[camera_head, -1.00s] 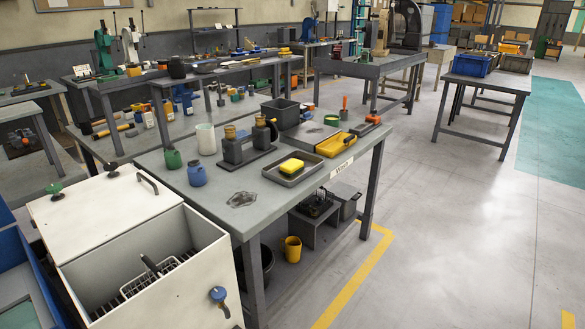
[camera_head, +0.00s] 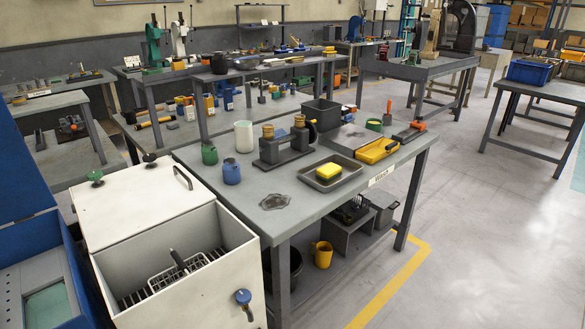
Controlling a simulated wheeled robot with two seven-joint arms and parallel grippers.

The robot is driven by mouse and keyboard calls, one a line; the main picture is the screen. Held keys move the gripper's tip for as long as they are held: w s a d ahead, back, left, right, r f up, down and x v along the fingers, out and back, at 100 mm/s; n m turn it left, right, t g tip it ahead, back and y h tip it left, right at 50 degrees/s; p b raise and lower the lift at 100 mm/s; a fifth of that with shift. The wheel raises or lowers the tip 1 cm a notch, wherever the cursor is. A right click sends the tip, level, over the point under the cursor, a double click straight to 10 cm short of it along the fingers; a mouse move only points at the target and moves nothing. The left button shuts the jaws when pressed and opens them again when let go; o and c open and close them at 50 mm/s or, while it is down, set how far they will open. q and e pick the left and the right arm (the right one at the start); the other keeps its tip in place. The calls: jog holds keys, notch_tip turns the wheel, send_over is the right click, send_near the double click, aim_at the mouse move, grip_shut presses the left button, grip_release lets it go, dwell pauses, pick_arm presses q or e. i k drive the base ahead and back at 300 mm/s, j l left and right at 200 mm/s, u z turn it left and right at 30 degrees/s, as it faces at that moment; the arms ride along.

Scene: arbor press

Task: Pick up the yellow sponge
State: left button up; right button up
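The yellow sponge (camera_head: 328,171) lies in a shallow grey tray (camera_head: 349,178) near the front edge of the grey workbench (camera_head: 245,196). Its top is unobstructed. Neither of my grippers shows in the head view, so their places and states cannot be seen.
Left of the tray stand a dark fixture (camera_head: 285,148), a white container (camera_head: 243,136), a blue jar (camera_head: 231,171) and a green jar (camera_head: 209,153). A white cabinet (camera_head: 133,209) adjoins the bench's left end.

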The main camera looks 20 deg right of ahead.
aim_at(329, 171)
jog(key=i+l+u, duration=0.2)
jog(key=l, duration=0.25)
jog(key=i+l+u, duration=0.2)
jog(key=l, duration=0.25)
jog(key=l+u, duration=0.2)
jog(key=l, duration=0.3)
jog(key=i+l+u, duration=0.2)
jog(key=l, duration=0.3)
jog(key=k, duration=0.1)
